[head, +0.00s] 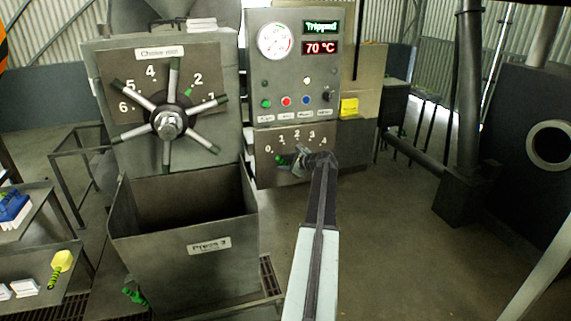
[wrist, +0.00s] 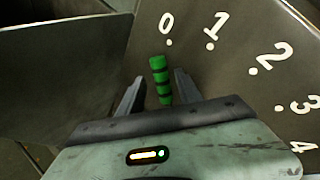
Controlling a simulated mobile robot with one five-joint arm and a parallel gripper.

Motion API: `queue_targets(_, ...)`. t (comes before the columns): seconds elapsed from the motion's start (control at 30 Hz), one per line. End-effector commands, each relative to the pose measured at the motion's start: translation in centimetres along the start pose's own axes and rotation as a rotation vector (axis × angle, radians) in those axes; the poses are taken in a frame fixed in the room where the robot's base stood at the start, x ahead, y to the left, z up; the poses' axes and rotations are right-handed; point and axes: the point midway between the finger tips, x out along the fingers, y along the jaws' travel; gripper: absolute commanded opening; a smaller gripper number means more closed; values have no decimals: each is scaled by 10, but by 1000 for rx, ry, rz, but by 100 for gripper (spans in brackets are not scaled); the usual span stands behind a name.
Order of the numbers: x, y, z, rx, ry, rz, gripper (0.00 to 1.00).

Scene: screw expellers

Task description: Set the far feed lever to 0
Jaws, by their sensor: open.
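A feed lever with a green banded grip (head: 281,160) is on the dial plate (head: 262,174) marked 0 to 4, below the control box. Its grip points towards the left, close to the 0 mark. My gripper (head: 298,157) is at this lever, its fingers partly hidden in the head view. In the wrist view the green grip (wrist: 157,64) stands between the two open fingers of my gripper (wrist: 158,80), with a gap to the left finger; contact on the right is unclear. The grip's tip is just below the 0 dot. The lever's pivot is hidden.
A spoked handwheel (head: 168,122) with its numbered plate is to the left. An open metal bin (head: 185,250) labelled Press 3 stands below it, and its wall (wrist: 65,60) is close on the left in the wrist view. Floor to the right is clear.

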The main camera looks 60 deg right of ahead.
Motion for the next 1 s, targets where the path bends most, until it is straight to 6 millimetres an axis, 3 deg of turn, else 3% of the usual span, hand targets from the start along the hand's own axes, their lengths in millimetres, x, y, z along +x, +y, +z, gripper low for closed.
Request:
queue_targets(0.17,-16,-2,0,1,2,-3,41)
queue_targets(0.5,-76,-1,2,1,0,-1,41)
queue_targets(1.0,-79,0,0,0,-1,0,41)
